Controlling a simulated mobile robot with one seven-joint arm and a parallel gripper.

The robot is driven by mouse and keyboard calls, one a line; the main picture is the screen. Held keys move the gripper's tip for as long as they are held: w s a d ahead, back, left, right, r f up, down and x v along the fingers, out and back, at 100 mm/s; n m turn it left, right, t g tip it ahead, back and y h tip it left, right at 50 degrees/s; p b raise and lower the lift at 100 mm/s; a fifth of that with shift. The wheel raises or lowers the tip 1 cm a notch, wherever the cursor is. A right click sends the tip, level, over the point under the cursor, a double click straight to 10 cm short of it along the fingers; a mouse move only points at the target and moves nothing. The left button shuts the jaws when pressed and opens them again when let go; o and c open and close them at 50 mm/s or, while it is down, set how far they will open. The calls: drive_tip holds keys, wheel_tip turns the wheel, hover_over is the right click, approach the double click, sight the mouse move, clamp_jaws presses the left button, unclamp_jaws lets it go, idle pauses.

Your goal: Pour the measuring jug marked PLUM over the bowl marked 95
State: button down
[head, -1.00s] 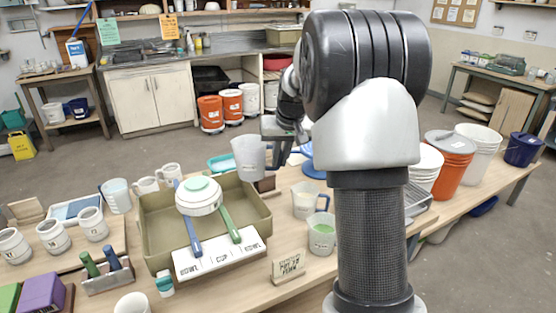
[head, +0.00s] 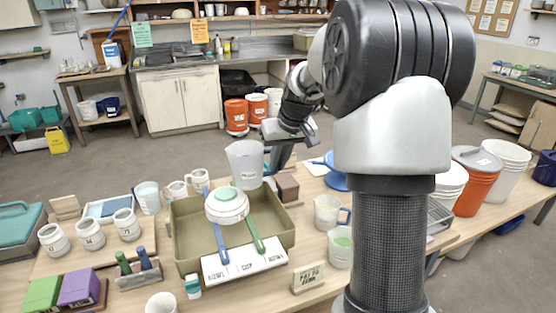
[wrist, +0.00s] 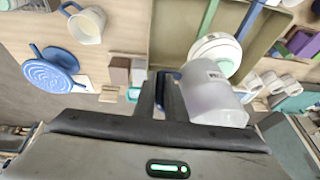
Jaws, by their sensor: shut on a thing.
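My gripper (head: 272,150) is shut on the blue handle of a translucent measuring jug (head: 244,164). In the wrist view the jug (wrist: 208,90) looks faintly purple inside; I cannot read a PLUM mark on it. In the head view the jug is about upright, above the far part of an olive tray. A white bowl with a pale green inside (head: 227,204) stands in front of and below it, over the tray. It also shows in the wrist view (wrist: 217,46), partly behind the jug. I cannot read 95 on any bowl.
Several mugs stand to the left. Another translucent jug (head: 327,212) and a cup with green contents (head: 340,247) stand to the right. A brown block (head: 287,187) is beside the tray.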

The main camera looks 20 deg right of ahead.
sight(264, 151)
drive_tip(key=shift+w+r+h+p, duration=0.1)
drive_tip(key=shift+r+h+p, duration=0.2)
drive_tip(key=shift+p, duration=0.2)
wheel_tip(264, 151, up, 4)
drive_tip(key=h, duration=0.2)
drive_tip(key=n+g+h+b, duration=0.1)
drive_tip(key=h, duration=0.1)
drive_tip(key=shift+d+f, duration=0.1)
drive_tip(key=shift+f, duration=0.15)
wheel_tip(264, 151, down, 4)
drive_tip(key=b, duration=0.1)
drive_tip(key=h+b, duration=0.1)
drive_tip(key=b, duration=0.1)
drive_tip(key=shift+r+h+b, duration=0.25)
drive_tip(key=shift+h+b, duration=0.05)
drive_tip(key=shift+f+b, duration=0.45)
drive_tip(key=shift+b, duration=0.1)
drive_tip(key=shift+a+r+n+h, duration=0.3)
drive_tip(key=shift+a+r+h, duration=0.35)
drive_tip(key=shift+h, duration=0.45)
drive_tip(key=shift+w+a+r+g+h+b, duration=0.2)
drive_tip(key=shift+a+r+g+h+b, duration=0.25)
drive_tip(key=shift+r+h, duration=0.3)
drive_tip(key=shift+d, duration=0.1)
